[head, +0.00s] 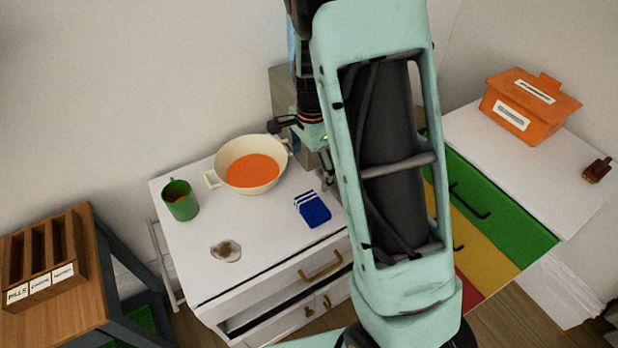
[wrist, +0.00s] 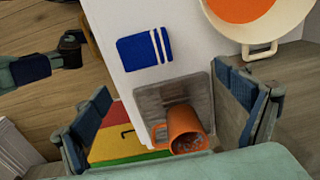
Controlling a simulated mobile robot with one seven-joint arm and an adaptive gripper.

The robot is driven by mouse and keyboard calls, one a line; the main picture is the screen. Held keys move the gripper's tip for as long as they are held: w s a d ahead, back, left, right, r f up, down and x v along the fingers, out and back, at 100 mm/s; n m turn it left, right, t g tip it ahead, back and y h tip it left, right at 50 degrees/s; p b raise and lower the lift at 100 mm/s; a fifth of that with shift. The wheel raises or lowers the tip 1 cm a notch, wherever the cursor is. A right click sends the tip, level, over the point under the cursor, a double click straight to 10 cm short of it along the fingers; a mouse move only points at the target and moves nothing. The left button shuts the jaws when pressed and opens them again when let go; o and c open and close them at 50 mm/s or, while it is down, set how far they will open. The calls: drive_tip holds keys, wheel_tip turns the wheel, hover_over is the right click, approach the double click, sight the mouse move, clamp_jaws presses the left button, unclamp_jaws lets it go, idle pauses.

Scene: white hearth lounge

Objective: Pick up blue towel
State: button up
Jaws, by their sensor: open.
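The blue towel (head: 313,210) lies folded, with white stripes at one end, on the white cabinet top, left of my arm in the head view. In the wrist view the towel (wrist: 140,54) lies flat near the cabinet's edge, above and beyond my fingertips. My gripper (wrist: 162,84) is open, with its two fingers wide apart and nothing held between them. It is apart from the towel. My arm hides most of the gripper in the head view.
A cream pan (head: 222,165) with orange contents stands behind the towel. A green mug (head: 181,201) and a small glassy dish (head: 226,251) are left.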

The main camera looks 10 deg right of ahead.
hover_over(313, 205)
drive_tip(key=shift+g, duration=0.4)
wheel_tip(313, 205, down, 8)
drive_tip(key=shift+w+r, duration=0.1)
drive_tip(key=shift+f+p, duration=0.4)
drive_tip(key=shift+f, duration=2.6)
drive_tip(key=shift+a, duration=0.1)
drive_tip(key=shift+c, duration=0.2)
drive_tip(key=c, duration=1.2)
